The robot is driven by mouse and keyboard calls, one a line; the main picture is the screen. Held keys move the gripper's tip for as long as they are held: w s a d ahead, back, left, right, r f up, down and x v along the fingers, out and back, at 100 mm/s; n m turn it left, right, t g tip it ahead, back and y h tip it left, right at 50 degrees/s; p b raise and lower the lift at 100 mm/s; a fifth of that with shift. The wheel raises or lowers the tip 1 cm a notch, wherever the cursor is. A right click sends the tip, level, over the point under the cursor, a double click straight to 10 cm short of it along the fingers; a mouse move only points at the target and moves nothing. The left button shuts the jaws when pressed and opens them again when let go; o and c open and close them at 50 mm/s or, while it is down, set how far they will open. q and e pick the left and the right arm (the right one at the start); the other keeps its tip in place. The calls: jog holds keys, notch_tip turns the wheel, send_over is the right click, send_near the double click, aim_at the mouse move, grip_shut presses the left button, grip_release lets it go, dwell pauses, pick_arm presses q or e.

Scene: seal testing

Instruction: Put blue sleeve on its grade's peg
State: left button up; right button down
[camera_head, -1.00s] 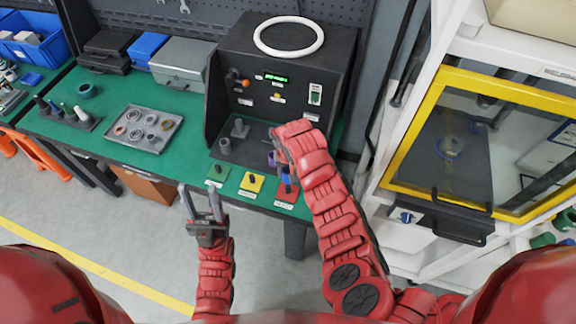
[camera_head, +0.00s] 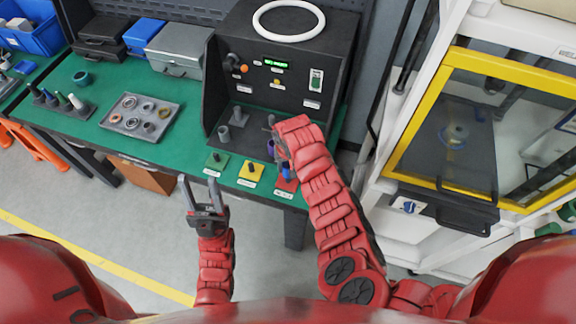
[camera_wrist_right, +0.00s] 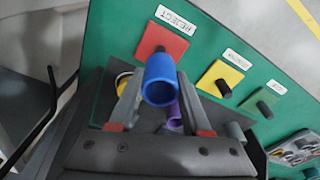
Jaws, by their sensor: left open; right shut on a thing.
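The blue sleeve (camera_wrist_right: 160,82) is a short open tube between the fingers of my right gripper (camera_wrist_right: 160,110), which is shut on it. In the head view the blue sleeve (camera_head: 286,173) shows just by the red plate (camera_head: 288,184); the right arm hides most of the right gripper. In the right wrist view the sleeve overlaps the dark peg on the red plate (camera_wrist_right: 172,40), labelled REJECT; I cannot tell whether it is around the peg. A yellow plate (camera_head: 250,176) and a green plate (camera_head: 215,164) each carry a bare peg. My left gripper (camera_head: 198,181) is open and empty, off the bench's front edge.
A purple piece (camera_wrist_right: 174,118) lies behind the sleeve in the right wrist view. The dark test machine (camera_head: 285,75) stands behind the plates. A grey tray of rings (camera_head: 142,116) and a rack of pegs (camera_head: 58,104) are left. A yellow-framed cabinet (camera_head: 420,120) stands right.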

jog(key=shift+f+b, duration=0.75)
jog(key=shift+f, duration=0.3)
jog(key=shift+f, duration=0.1)
jog(key=shift+f+b, duration=0.45)
jog(key=shift+f, duration=0.05)
jog(key=shift+f+b, duration=0.75)
jog(key=shift+f, duration=0.15)
dwell(1.3)
jog(key=shift+c, duration=1.4)
grip_release()
